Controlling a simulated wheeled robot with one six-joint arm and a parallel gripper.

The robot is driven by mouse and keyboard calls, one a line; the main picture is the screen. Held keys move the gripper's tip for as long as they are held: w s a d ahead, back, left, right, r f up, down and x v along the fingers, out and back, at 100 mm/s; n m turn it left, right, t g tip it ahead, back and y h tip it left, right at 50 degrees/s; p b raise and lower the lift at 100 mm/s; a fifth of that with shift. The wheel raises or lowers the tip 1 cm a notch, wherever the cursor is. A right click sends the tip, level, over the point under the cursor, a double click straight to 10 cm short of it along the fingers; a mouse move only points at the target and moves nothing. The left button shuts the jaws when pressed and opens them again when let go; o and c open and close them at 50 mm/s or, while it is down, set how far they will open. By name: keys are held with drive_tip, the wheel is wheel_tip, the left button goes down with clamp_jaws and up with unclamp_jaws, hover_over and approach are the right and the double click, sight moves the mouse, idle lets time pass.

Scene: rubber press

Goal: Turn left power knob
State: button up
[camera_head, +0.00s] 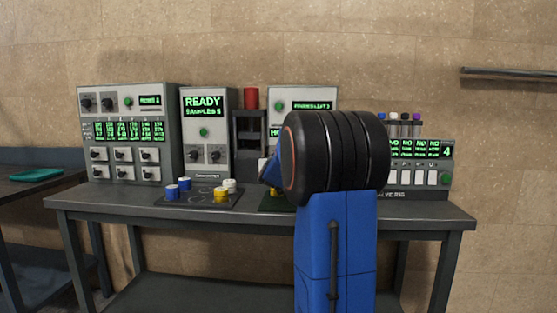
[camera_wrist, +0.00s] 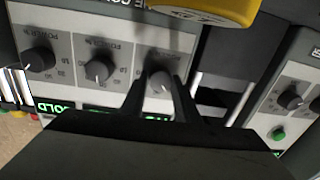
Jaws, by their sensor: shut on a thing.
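The wrist view looks upside down onto a grey machine front (camera_wrist: 70,22) with a row of three dark knobs. The knob at the right of that row (camera_wrist: 160,80) lies between the fingers of my gripper (camera_wrist: 162,90), which is shut on it. The middle knob (camera_wrist: 98,68) and the knob at the left (camera_wrist: 38,60) stand free, with upside-down power lettering by the middle one. In the head view this machine (camera_head: 300,96) stands on the bench behind my arm, which hides its knobs and my gripper.
A yellow part (camera_wrist: 215,8) overhangs the knob row at the top of the wrist view. Another panel with knobs (camera_wrist: 290,100) is close on the right. On the bench (camera_head: 130,199), a dark mat (camera_head: 186,202) carries blue, white and yellow pieces left of my arm.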

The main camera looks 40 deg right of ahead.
drive_tip(key=m, duration=0.7)
idle(0.6)
drive_tip(key=o, duration=1)
drive_tip(key=shift+o, duration=0.2)
drive_tip(key=shift+s+a, duration=0.1)
drive_tip(key=v, duration=1.7)
drive_tip(key=shift+a+f, duration=0.25)
drive_tip(key=shift+f, duration=0.05)
